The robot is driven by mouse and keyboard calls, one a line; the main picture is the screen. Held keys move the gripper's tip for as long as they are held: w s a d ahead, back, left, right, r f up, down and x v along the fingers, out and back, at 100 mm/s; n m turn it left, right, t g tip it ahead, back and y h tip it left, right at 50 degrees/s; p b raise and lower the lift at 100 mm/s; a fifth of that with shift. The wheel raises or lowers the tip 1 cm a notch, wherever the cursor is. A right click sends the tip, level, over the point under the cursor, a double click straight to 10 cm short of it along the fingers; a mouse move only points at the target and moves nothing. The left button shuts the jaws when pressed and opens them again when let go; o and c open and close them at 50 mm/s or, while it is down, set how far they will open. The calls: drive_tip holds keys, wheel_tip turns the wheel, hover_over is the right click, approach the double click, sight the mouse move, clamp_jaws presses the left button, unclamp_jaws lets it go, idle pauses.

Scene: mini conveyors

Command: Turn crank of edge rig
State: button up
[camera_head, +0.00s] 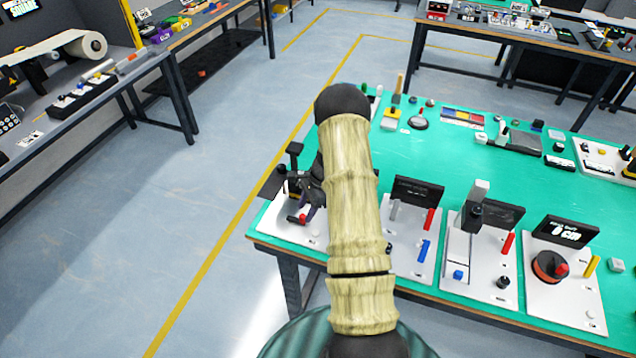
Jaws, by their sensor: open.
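My gripper (300,186) is at the left end of the green table, partly hidden behind my pale ribbed arm. Its dark jaws are open over the leftmost rig, a white base plate (283,228) at the table corner. A small red handle (297,219) shows on that plate just below the gripper; I cannot tell whether they touch. Much of this rig is hidden by the gripper and arm. Farther right, another rig has a dark round disc with a red knob (561,269) and a small display (566,233). No label tells which is the edge rig.
Two more white rigs with blue and red handles (425,250) (508,243) stand along the front edge of the green table (460,165). Tools and small boxes lie at its back. Other workbenches (75,110) stand left and behind. Floor at left is clear.

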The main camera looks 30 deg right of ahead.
drive_tip(key=b+v, duration=0.2)
drive_tip(key=v, duration=1.3)
drive_tip(key=shift+r+b, duration=0.2)
drive_tip(key=shift+b, duration=0.2)
drive_tip(key=s+a+r+n+t+h, duration=0.1)
drive_tip(key=s+a+r+n+h, duration=0.1)
drive_tip(key=s+a+n, duration=0.7)
drive_tip(key=s+a+r+n+t+h, duration=0.1)
drive_tip(key=s+a+r+n+h, duration=0.1)
drive_tip(key=s+a+r+n, duration=0.3)
drive_tip(key=s+a+n, duration=0.4)
drive_tip(key=a+n, duration=0.1)
drive_tip(key=a, duration=0.4)
drive_tip(key=shift+s+r+h, duration=0.15)
drive_tip(key=shift+r+h, duration=0.1)
drive_tip(key=shift+h, duration=0.05)
drive_tip(key=shift+a, duration=0.15)
